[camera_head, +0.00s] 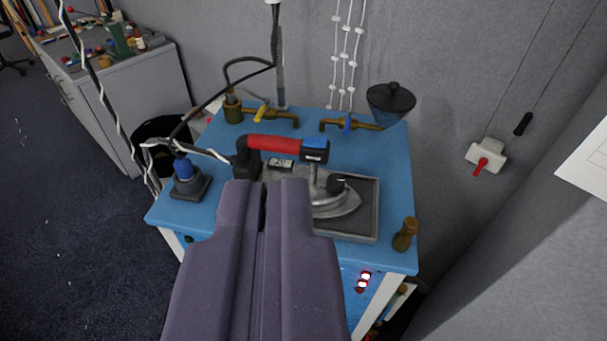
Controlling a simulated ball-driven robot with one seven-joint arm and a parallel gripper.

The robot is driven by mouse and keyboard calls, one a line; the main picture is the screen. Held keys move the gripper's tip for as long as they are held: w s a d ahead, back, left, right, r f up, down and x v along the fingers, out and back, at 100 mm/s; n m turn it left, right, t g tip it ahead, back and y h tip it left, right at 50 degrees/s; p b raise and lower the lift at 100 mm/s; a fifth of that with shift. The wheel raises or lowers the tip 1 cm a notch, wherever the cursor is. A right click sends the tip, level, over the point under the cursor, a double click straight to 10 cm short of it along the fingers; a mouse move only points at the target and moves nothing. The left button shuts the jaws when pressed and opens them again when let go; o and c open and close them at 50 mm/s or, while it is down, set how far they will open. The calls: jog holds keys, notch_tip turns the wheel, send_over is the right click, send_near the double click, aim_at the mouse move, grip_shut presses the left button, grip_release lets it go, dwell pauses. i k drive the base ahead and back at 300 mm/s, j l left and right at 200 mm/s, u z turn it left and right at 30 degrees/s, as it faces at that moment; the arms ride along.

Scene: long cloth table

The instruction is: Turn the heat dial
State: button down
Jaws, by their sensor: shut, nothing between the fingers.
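A steam iron with a red and black handle (273,144) rests in a dark metal tray (368,210) on a blue station top. Its silver soleplate (337,205) points right. The gripper hides part of the tray and iron.
Brass taps with a yellow lever (260,114) and blue lever (347,124) stand behind the iron. A black-lidded container (391,103) is at back right, a wooden-looking knob (405,234) at front right, and a blue-capped fitting (184,172) at left. Cables hang at left.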

aim_at(335, 184)
jog(key=i+z, duration=0.3)
jog(key=i, duration=0.75)
